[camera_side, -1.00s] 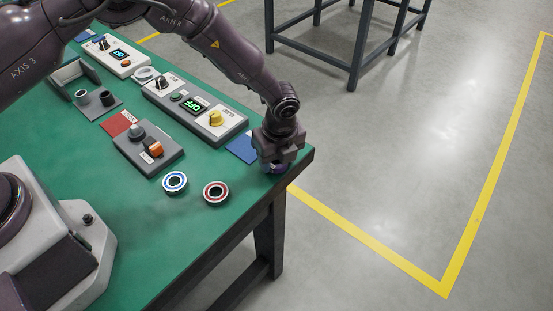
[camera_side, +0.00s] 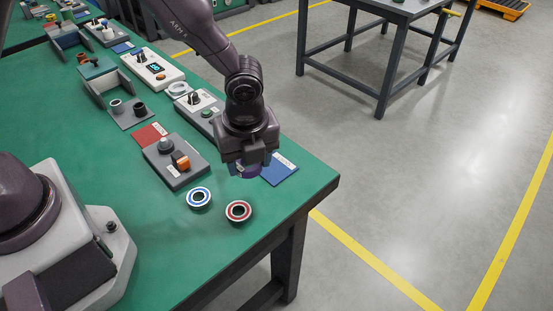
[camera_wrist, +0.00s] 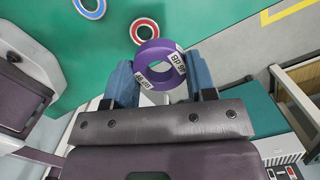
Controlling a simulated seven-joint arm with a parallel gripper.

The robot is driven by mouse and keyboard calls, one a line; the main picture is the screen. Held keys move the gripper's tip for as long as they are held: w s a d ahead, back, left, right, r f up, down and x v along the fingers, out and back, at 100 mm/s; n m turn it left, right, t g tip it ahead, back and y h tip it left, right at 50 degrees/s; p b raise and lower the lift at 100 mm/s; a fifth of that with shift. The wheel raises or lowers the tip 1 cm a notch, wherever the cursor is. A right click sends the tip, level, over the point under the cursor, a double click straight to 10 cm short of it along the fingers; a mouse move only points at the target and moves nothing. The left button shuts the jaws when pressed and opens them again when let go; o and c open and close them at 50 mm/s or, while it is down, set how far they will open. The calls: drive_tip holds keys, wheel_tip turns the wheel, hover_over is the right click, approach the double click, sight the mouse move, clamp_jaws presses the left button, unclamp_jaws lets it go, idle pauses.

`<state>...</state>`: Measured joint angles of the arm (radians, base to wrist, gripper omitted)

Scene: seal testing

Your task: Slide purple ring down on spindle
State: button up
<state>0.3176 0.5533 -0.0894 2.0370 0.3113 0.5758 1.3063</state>
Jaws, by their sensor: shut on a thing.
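The purple ring (camera_wrist: 146,52), with white labels, sits between the blue fingertips of my gripper (camera_wrist: 161,76) in the wrist view. The fingers are shut on its sides and its hole is open to view. In the side view, the ring (camera_side: 246,172) shows just under my gripper (camera_side: 247,163), near the blue mat (camera_side: 283,170); its height is hard to judge. I cannot tell for certain which part is the spindle. A grey holder (camera_side: 130,119) with a short grey cylinder (camera_side: 116,106) and a dark one (camera_side: 140,108) stands further back left.
A blue-rimmed ring (camera_side: 199,206) and a red-rimmed ring (camera_side: 239,220) lie near the table's front edge. A grey box (camera_side: 185,175) with an orange switch stands left of my gripper. A panel with knobs (camera_side: 193,116) lies partly behind my arm.

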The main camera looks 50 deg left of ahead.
drive_tip(key=shift+s+a+r, duration=0.25)
drive_tip(key=shift+s, duration=0.2)
drive_tip(key=shift+s+a+r, duration=0.2)
drive_tip(key=shift+s, duration=0.25)
drive_tip(key=a+n, duration=0.4)
drive_tip(key=a, duration=1)
drive_tip(key=n+g, duration=0.1)
drive_tip(key=n, duration=0.2)
hover_over(163, 139)
drive_tip(key=f, duration=0.2)
drive_tip(key=shift+s+f, duration=0.2)
drive_tip(key=shift+f, duration=0.1)
drive_tip(key=shift+w+d+f+m, duration=0.1)
drive_tip(key=shift+w+m, duration=0.05)
drive_tip(key=shift+m, duration=0.25)
drive_tip(key=shift+f, duration=0.2)
drive_tip(key=shift+w+f, duration=0.1)
drive_tip(key=shift+f, duration=1.75)
drive_tip(key=shift+f, duration=0.2)
drive_tip(key=shift+f, duration=0.15)
drive_tip(key=o, duration=1.1)
